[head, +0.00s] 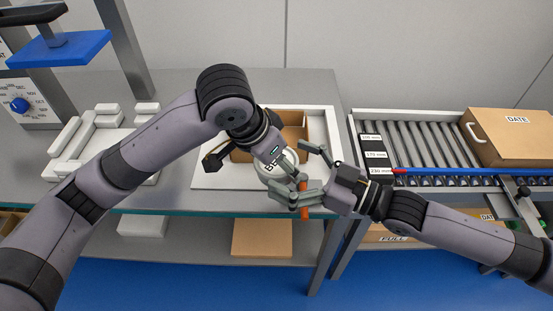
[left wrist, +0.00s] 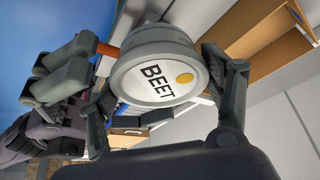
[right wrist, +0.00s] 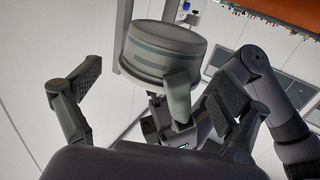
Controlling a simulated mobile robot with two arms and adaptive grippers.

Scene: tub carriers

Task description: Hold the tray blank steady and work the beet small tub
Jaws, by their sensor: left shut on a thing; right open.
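The beet small tub (head: 272,168) is a round pale tub with a BEET label. Its label and yellow dot face my left wrist camera (left wrist: 155,72). My left gripper (left wrist: 170,88) is shut on the tub and holds it up near the front table edge. My right gripper (head: 302,176) is open beside the tub, on its right. In the right wrist view the tub (right wrist: 163,48) lies beyond my open right fingers, with one left finger across its side. The brown tray blank (head: 293,118) lies on a white board behind, partly hidden by my left arm.
The white board (head: 322,172) rests on the grey table. White blocks (head: 72,138) stand at the left. A roller conveyor (head: 430,145) with a DATE carton (head: 512,135) is at the right. An orange strip (head: 303,205) shows below my right gripper; I cannot tell what it is.

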